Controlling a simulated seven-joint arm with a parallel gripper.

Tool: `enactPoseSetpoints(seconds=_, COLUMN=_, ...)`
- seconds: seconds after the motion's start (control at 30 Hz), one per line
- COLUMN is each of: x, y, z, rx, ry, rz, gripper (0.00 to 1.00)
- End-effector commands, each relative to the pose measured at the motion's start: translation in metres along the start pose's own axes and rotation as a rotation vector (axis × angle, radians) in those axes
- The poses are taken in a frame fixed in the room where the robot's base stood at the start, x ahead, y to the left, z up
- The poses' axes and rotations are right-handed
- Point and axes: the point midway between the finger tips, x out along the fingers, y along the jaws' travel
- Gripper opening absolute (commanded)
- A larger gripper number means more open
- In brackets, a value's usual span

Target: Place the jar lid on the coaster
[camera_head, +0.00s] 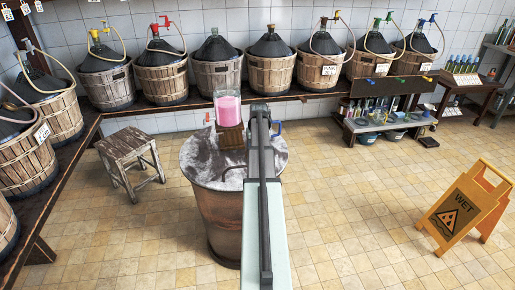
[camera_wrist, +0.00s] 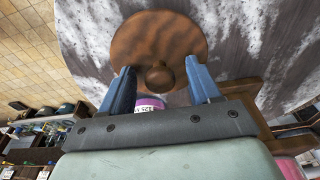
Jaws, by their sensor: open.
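The jar lid (camera_wrist: 165,35) is a round brown wooden disc with a small round knob (camera_wrist: 158,76), seen in the wrist view against the grey, white-streaked drum top. My gripper (camera_wrist: 159,70) is open, with its blue fingers on either side of the knob and a gap on each side. I cannot tell how high the fingertips are over the lid. In the head view my arm covers this spot and the lid does not show. I cannot make out a separate coaster in either view.
A glass jar of pink contents (camera_head: 228,108) stands on a wooden block on the drum top (camera_head: 200,160). A stool (camera_head: 130,158) is at the left, a yellow wet-floor sign (camera_head: 465,208) at the right. Basketed demijohns line the back shelf. The left drum top is clear.

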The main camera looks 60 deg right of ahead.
Motion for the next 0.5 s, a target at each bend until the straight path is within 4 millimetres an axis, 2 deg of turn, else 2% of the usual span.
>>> enactPoseSetpoints(seconds=0.27, x=-0.005, y=0.0, z=0.0, rx=0.0, ry=0.001, rz=0.0, gripper=0.62)
enactPoseSetpoints(seconds=0.37, x=-0.015, y=0.0, z=0.0, rx=0.0, ry=0.002, rz=0.0, gripper=0.62)
enactPoseSetpoints(seconds=0.5, x=-0.038, y=0.0, z=0.0, rx=0.0, ry=0.003, rz=0.0, gripper=0.62)
